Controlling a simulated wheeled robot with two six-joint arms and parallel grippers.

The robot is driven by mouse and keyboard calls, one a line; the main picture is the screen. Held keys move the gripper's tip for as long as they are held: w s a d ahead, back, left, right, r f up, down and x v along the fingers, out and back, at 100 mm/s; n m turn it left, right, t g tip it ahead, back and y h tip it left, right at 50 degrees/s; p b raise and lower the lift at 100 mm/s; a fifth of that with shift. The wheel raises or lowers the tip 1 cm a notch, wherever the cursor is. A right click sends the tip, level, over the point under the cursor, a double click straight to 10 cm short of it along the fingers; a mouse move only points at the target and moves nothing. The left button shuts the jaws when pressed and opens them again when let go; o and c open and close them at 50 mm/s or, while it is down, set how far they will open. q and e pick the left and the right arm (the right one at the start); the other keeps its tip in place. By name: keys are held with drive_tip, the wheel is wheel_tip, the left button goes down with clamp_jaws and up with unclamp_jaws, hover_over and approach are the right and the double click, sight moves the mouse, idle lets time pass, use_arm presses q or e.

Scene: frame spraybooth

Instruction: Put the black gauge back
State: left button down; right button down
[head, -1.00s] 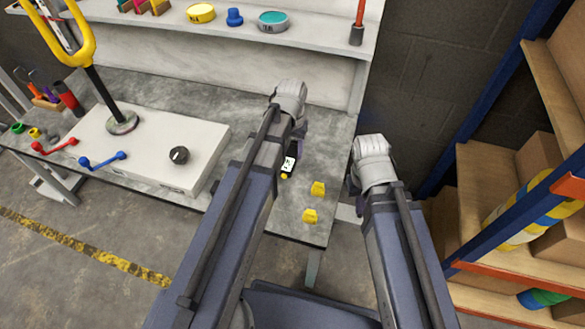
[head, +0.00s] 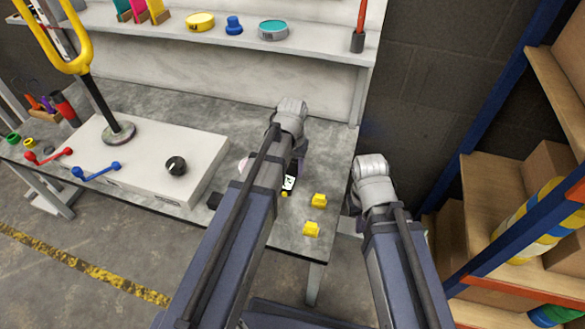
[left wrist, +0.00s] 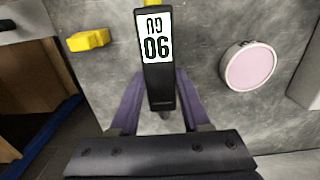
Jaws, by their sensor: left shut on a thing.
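The black gauge is a slim black body with a white digit display. It shows large in the left wrist view (left wrist: 160,75), between the purple fingers of my left gripper (left wrist: 160,108), which is shut on it. In the head view, only the gauge's display end (head: 289,182) shows beside my left forearm, over the right part of the grey bench (head: 225,110). I cannot tell whether it touches the bench. My right gripper (head: 353,202) is mostly hidden by its own arm, off the bench's right edge; its jaws cannot be made out.
Two yellow blocks (head: 319,200) (head: 311,229) stand right of the gauge. A pink round disc with a pale rim (left wrist: 250,66) lies on the other side. A white box with a black knob (head: 176,166) is to the left. A shelf (head: 300,45) runs behind; a rack stands right.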

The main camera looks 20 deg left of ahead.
use_arm(q)
drive_tip(key=shift+f+b, duration=1.95)
drive_tip(key=shift+f, duration=0.4)
drive_tip(key=shift+f+b, duration=0.6)
drive_tip(key=shift+b, duration=0.05)
drive_tip(key=shift+c, duration=1.4)
unclamp_jaws()
drive_tip(key=shift+r, duration=0.1)
wheel_tip(320, 180, up, 8)
drive_tip(key=p, duration=0.8)
drive_tip(key=s+d+r+m+p, duration=0.1)
drive_tip(key=s+d+r+p, duration=0.2)
drive_tip(key=r+p, duration=0.3)
drive_tip(key=s+d+r+m+p, duration=0.1)
drive_tip(key=s+d+r+p, duration=0.3)
drive_tip(key=s+r+p, duration=0.2)
drive_tip(key=s+d+r+m+y+p, duration=0.1)
drive_tip(key=s+d+r+p, duration=0.2)
drive_tip(key=s+r+p, duration=0.2)
wheel_tip(320, 180, up, 3)
drive_tip(key=p, duration=0.3)
drive_tip(key=shift+d, duration=0.25)
